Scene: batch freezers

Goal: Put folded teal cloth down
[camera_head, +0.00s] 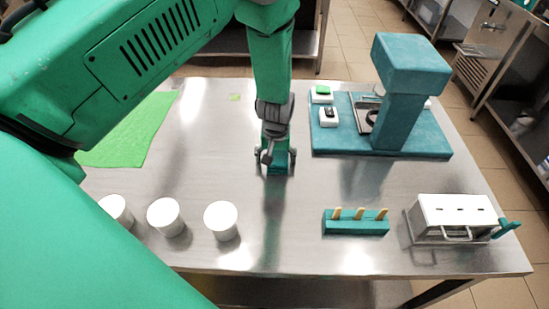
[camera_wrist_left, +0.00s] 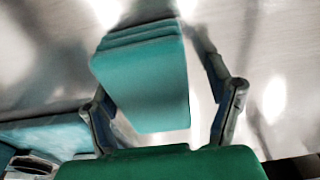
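The folded teal cloth (camera_head: 278,171) is a small layered block between the fingers of my left gripper (camera_head: 275,158), near the middle of the steel table. In the left wrist view the cloth (camera_wrist_left: 146,85) shows its stacked folds at the far end. The left gripper (camera_wrist_left: 165,100) has its fingers on either side, the right one leaning in to the cloth's edge. The left fingertip is partly hidden behind the cloth. The cloth is at or just above the tabletop; I cannot tell if it touches. My right gripper is not in view.
The steel table (camera_head: 300,225) is clear around the cloth. White cups (camera_head: 221,221) stand at front left, a green mat (camera_head: 130,135) behind them. A teal stick holder (camera_head: 356,222) and a white box (camera_head: 455,218) are front right. A teal machine (camera_head: 400,105) stands back right.

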